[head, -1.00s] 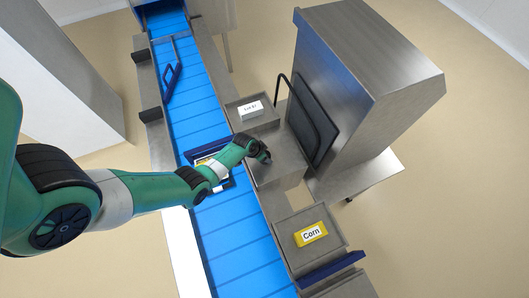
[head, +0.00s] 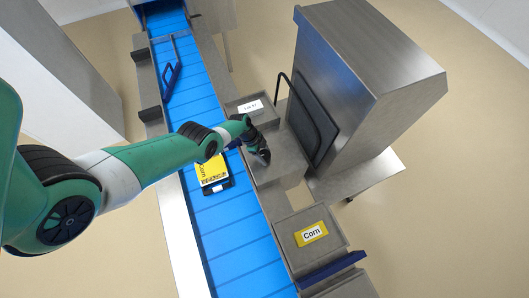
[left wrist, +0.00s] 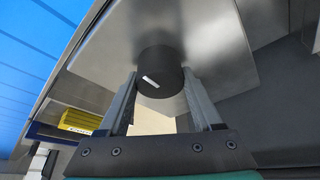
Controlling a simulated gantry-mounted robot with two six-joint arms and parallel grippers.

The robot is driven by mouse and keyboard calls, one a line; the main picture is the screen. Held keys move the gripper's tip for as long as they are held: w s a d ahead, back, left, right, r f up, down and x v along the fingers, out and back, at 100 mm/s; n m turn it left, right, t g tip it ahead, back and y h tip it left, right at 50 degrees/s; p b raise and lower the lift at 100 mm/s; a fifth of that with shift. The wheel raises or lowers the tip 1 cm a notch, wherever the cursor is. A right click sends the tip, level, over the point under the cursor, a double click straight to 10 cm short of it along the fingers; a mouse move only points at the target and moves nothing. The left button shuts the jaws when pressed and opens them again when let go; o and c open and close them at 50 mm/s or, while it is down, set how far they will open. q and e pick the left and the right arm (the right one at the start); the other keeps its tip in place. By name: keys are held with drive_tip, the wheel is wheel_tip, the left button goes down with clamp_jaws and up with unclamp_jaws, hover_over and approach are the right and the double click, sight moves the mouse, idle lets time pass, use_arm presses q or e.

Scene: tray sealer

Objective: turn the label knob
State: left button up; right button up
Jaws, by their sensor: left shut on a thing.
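The label knob (left wrist: 160,70) is a round black knob with a short white mark, on a grey metal face in the left wrist view. The mark lies slanted, nearer level than upright in that picture. My left gripper (left wrist: 160,92) has one finger on each side of the knob and is shut on it. In the head view my left gripper (head: 263,156) is beside the belt, at the grey metal housing, and the knob is hidden there. My right gripper is in neither view.
A yellow Corn tray (head: 212,170) lies on the blue conveyor (head: 230,215) beside my arm. A white labelled block (head: 250,106) and a yellow Corn block (head: 312,233) sit in grey holders. A large metal cabinet (head: 375,65) with a dark curved handle (head: 312,112) stands to the right.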

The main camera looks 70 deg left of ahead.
use_arm(q)
drive_tip(key=shift+m+g+b, duration=0.3)
drive_tip(key=shift+m+b, duration=0.4)
drive_tip(key=shift+m, duration=0.3)
drive_tip(key=shift+h, duration=0.3)
drive_tip(key=o, duration=1.4)
drive_tip(key=shift+c, duration=0.2)
